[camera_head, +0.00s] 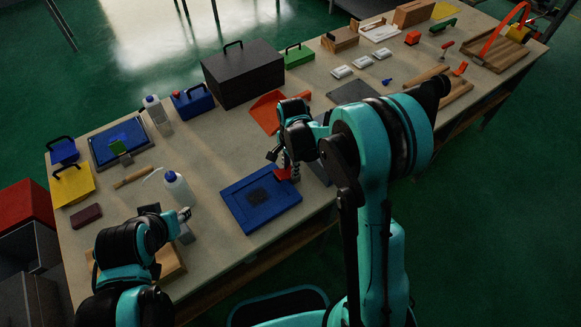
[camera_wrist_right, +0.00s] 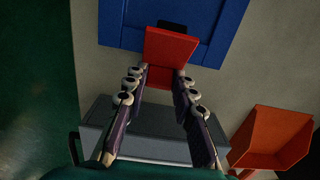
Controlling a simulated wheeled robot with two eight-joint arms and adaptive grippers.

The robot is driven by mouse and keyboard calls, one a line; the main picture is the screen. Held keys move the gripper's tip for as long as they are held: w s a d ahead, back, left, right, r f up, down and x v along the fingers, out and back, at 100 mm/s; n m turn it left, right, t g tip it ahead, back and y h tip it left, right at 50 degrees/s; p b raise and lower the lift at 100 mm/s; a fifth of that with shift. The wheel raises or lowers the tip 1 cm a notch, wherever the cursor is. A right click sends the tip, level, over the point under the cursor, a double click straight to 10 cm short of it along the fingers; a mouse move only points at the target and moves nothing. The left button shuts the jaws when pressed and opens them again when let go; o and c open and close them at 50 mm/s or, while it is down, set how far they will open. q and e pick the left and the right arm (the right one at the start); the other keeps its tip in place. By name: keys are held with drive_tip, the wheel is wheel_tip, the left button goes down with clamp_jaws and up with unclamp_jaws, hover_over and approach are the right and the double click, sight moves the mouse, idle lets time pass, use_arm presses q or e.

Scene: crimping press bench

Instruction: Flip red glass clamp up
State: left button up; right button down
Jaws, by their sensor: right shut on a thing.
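The red glass clamp (camera_wrist_right: 172,46) shows in the right wrist view as a flat red plate, its lower part between my right fingertips (camera_wrist_right: 164,80). My right gripper is shut on it. In the head view the red clamp (camera_head: 283,174) is a small red patch at the blue frame's upper right edge, mostly hidden by my right gripper (camera_head: 287,166). The blue frame (camera_head: 238,209) lies flat on the bench with a dark square in its middle. My left gripper (camera_head: 184,214) is at the lower left, partly hidden by its arm; its opening is unclear.
A grey block (camera_wrist_right: 150,143) lies below my right fingers. An orange-red bin (camera_head: 265,111) stands beyond them. A black toolbox (camera_head: 243,72) stands at the back. Bare bench lies between bottle and toolbox.

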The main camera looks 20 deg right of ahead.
drive_tip(key=shift+d, duration=0.1)
drive_tip(key=y, duration=0.1)
drive_tip(key=y+b, duration=0.1)
drive_tip(key=d+g+y, duration=0.1)
drive_tip(key=shift+w+f, duration=0.25)
drive_tip(key=shift+w+d+f+g+y+b, duration=0.15)
drive_tip(key=shift+g+y+b, duration=0.15)
drive_tip(key=shift+y+b, duration=0.35)
drive_tip(key=shift+s+d+g+y+b, duration=0.1)
drive_tip(key=shift+d+g+y+b, duration=0.2)
drive_tip(key=shift+y, duration=0.5)
drive_tip(key=shift+w+d+f+g+y+b, duration=0.1)
drive_tip(key=shift+g+y+b, duration=0.2)
drive_tip(key=shift+y+b, duration=0.4)
drive_tip(key=c, duration=1.2)
unclamp_jaws()
